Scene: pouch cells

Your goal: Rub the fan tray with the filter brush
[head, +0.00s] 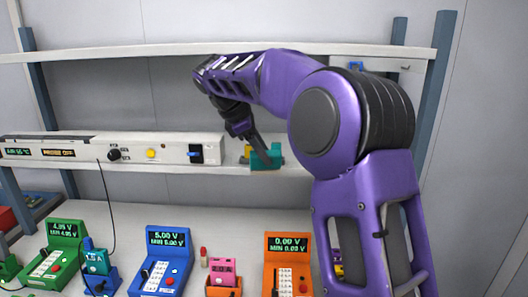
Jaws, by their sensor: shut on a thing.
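My gripper (250,137) is at the end of my purple arm, over the right part of the middle shelf, pointing down. It is shut on a slim dark piece (260,149), which I take to be the filter brush; it is small and partly merges with the dark fingers. The piece reaches down in front of a small teal block (274,158) on the shelf; I cannot tell whether they touch. I cannot tell for sure which thing is the fan tray. A long pale unit (135,153) with a knob, yellow button and blue switch lies left of my gripper.
Below, the bench holds a green meter (62,240), a blue meter (167,242), an orange meter (287,243) and a pink block (222,266). The upper shelf (120,53) runs above my gripper. My arm hides part of the right side.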

